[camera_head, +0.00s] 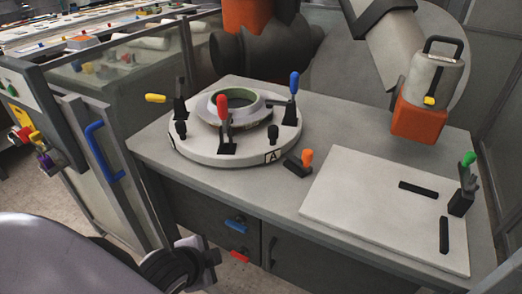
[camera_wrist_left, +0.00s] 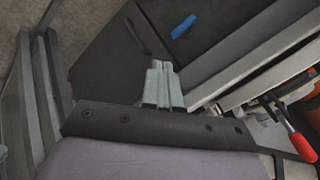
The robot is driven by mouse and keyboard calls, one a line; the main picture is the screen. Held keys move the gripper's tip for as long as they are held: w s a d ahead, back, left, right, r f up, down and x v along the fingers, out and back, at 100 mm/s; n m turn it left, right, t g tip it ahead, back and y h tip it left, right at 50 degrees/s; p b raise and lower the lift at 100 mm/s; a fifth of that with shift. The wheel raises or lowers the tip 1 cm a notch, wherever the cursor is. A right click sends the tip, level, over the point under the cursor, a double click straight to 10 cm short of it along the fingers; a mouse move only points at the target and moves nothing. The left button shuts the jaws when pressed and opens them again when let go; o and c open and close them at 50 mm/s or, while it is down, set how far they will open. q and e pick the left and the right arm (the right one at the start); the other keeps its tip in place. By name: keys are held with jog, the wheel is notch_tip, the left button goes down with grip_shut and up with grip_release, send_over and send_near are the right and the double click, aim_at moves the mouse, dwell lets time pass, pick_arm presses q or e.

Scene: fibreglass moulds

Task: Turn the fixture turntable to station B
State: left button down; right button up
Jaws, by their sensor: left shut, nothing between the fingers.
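The fixture turntable (camera_head: 205,150) is a round white disc on the grey bench. A grey-green ring mould (camera_head: 262,108) sits on it, among toggle clamps with a yellow handle (camera_head: 155,98), a red handle (camera_head: 223,108) and a blue handle (camera_head: 294,82). The label A (camera_head: 271,156) is on the rim at the front right; I cannot read a B label. My left gripper (camera_head: 208,262) is low in front of the bench, below and apart from the turntable. In the left wrist view its fingers (camera_wrist_left: 162,86) are together and empty. My right gripper is not in view.
A white board (camera_head: 375,215) carries black bars and a green-handled clamp (camera_head: 465,180). An orange-and-grey unit (camera_head: 428,100) hangs over the bench's right. Drawers with blue and red pulls (camera_head: 238,256) are below. A blue-handled glass panel (camera_head: 103,150) stands left.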

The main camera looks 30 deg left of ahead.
aim_at(261, 151)
pick_arm(q)
jog(key=w+a+r+m+t+h, duration=0.1)
jog(key=w+a+r+m+t, duration=0.1)
jog(key=w+m, duration=0.3)
jog(key=w+a+r+m+t+h, duration=0.2)
jog(key=w+r+m+t, duration=0.2)
jog(key=m, duration=1)
jog(key=w+a+r+m+t+h, duration=0.1)
jog(key=w+a+r+m+t, duration=0.2)
jog(key=w+m, duration=0.3)
jog(key=shift+w+r+m+t+h, duration=0.2)
jog(key=shift+r+m+t, duration=0.1)
jog(key=shift+m, duration=0.6)
jog(key=shift+w+r+m+t+h, duration=0.1)
jog(key=shift+w+r+m+t, duration=0.15)
jog(key=shift+m, duration=0.65)
jog(key=w, duration=0.4)
jog(key=w+d+p, duration=0.1)
jog(key=w, duration=0.3)
jog(key=w+d, duration=0.1)
jog(key=w, duration=0.3)
jog(key=shift+d, duration=0.1)
jog(key=shift+w+d, duration=0.15)
jog(key=shift+w, duration=0.65)
